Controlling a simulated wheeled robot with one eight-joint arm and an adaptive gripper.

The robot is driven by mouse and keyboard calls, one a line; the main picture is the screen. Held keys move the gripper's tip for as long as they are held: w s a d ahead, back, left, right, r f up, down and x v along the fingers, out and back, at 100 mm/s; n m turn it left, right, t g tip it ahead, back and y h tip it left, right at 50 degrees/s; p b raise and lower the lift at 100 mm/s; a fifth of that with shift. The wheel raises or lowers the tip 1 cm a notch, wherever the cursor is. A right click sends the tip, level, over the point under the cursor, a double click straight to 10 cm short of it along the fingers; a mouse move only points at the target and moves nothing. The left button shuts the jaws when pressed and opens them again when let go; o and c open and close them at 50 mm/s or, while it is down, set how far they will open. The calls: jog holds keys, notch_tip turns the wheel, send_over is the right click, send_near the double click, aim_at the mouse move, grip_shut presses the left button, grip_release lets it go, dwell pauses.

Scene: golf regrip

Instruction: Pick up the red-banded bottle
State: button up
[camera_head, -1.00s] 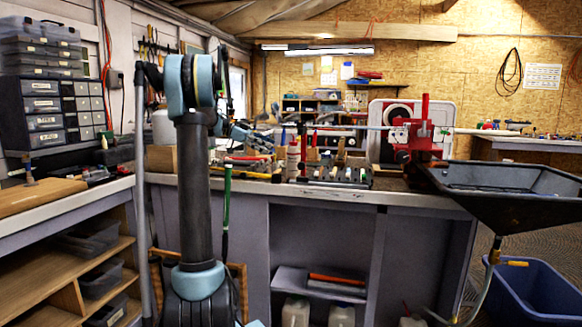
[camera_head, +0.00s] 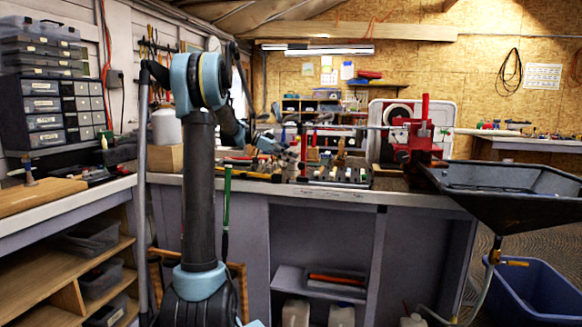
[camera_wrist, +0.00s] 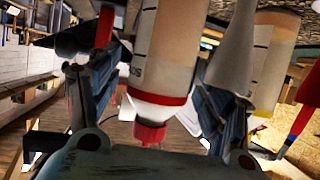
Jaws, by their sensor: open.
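The red-banded bottle (camera_wrist: 172,48) fills the middle of the wrist view. It is pale, with dark markings, a red band and a red nozzle cap that points to the bottom of that picture. My gripper (camera_wrist: 155,92) is open, with one finger on each side of the bottle near its banded end. I cannot tell whether either finger touches it. In the head view my gripper (camera_head: 284,147) is over the bench at the end of the forearm, small and dark against the clutter. The bottle is mostly hidden there.
A similar yellow-banded bottle (camera_wrist: 276,62) stands close to the right finger. The bench (camera_head: 330,192) is crowded; a tray of small items (camera_head: 345,178) lies right of my gripper. A red vise (camera_head: 415,140) holds a long shaft, beside a black trough (camera_head: 510,185).

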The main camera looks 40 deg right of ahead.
jog(key=shift+s+d+f, duration=0.1)
jog(key=shift+s+d, duration=0.05)
jog(key=shift+s, duration=0.05)
jog(key=c, duration=1.3)
notch_tip(320, 180, up, 10)
jog(key=shift+r, duration=0.1)
